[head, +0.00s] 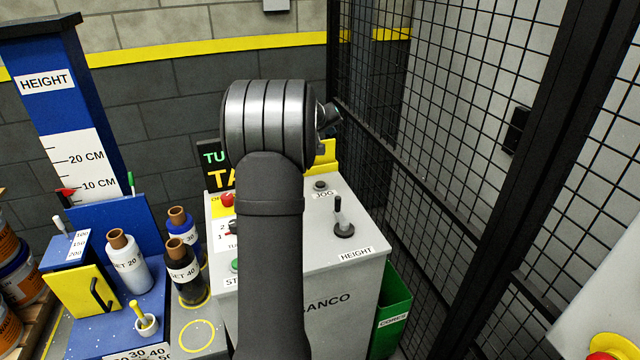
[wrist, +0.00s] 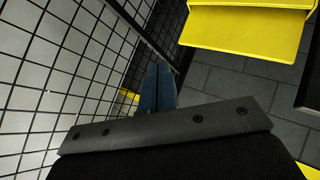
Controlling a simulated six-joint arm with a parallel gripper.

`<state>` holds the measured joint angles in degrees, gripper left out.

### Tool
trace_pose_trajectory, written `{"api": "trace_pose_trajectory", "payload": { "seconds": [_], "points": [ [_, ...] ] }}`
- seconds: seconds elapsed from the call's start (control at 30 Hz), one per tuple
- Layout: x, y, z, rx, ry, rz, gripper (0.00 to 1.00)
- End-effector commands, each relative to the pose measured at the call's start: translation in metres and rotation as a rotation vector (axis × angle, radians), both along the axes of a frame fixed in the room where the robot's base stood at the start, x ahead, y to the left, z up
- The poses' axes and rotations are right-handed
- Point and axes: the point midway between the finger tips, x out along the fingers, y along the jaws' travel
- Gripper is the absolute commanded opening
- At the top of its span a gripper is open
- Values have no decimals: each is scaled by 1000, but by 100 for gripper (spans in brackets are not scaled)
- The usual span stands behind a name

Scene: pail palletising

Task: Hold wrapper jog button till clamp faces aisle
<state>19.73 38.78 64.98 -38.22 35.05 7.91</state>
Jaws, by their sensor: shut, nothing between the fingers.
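The jog button (head: 320,185), dark and round, sits above its JOG label on the top of the grey console (head: 340,265). My arm stands in front of the console and hides part of its panel. My gripper (wrist: 158,72) shows in the wrist view as two blue-grey fingers side by side, shut and empty. In the head view my gripper is mostly hidden behind the arm's end, above and apart from the button. I cannot make out the wrapper's clamp or turntable in either view.
A black HEIGHT lever (head: 343,218) stands right of my arm on the console, and a red button (head: 227,200) lies left of it. Black mesh fencing (head: 470,130) closes the right side. A green bin (head: 393,310) is at right.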

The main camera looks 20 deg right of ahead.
Motion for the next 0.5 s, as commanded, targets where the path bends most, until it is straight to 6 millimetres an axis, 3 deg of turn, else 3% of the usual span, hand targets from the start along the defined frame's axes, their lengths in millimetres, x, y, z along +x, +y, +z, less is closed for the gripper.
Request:
{"api": "trace_pose_trajectory", "payload": {
  "seconds": [0.03,0.2,0.33,0.5],
  "points": [
    [8,6,-20,10,20,3,0],
    [22,18,-61,34,56,2,0],
    [27,23,-78,43,72,0,0],
    [29,25,-84,46,78,0,0]
  ]
}}
